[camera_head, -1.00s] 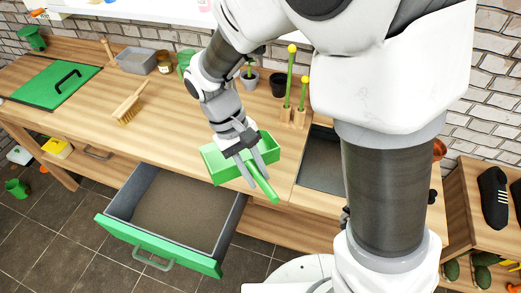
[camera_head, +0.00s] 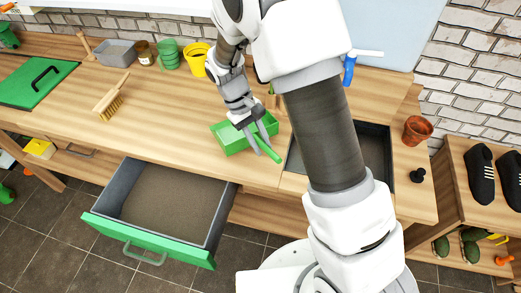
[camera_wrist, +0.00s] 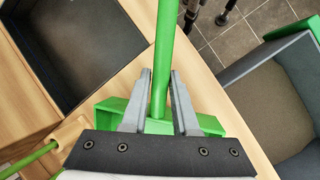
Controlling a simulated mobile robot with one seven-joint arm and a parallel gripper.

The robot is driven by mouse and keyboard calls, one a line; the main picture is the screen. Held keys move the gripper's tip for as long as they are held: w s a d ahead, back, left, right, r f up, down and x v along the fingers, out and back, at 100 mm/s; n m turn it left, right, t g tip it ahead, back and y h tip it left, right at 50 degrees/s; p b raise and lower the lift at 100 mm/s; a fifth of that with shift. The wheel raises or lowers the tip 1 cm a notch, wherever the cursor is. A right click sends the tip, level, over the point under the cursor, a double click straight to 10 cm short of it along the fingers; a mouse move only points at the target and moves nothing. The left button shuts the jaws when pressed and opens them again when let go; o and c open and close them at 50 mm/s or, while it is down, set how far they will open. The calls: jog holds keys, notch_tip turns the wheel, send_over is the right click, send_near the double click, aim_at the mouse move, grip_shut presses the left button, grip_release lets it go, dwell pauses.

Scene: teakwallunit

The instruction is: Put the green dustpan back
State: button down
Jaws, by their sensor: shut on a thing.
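The green dustpan (camera_head: 232,139) is at the front edge of the wooden worktop, its handle pointing toward the front right. My gripper (camera_head: 267,154) is above it, shut on the handle. In the wrist view the green handle (camera_wrist: 164,60) runs between the two grey fingers of my gripper (camera_wrist: 160,88), with the pan partly hidden behind them. I cannot tell whether the pan touches the worktop. An open drawer (camera_head: 165,205) with a green front and grey walls stands out below the worktop, to the left of the dustpan. Its inside looks empty.
A dark recessed basin (camera_head: 375,158) lies right of the dustpan. A terracotta pot (camera_head: 416,130) is at the right.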

notch_tip(320, 180, down, 4)
jog(key=shift+r, duration=0.15)
jog(key=c, duration=0.7)
grip_release()
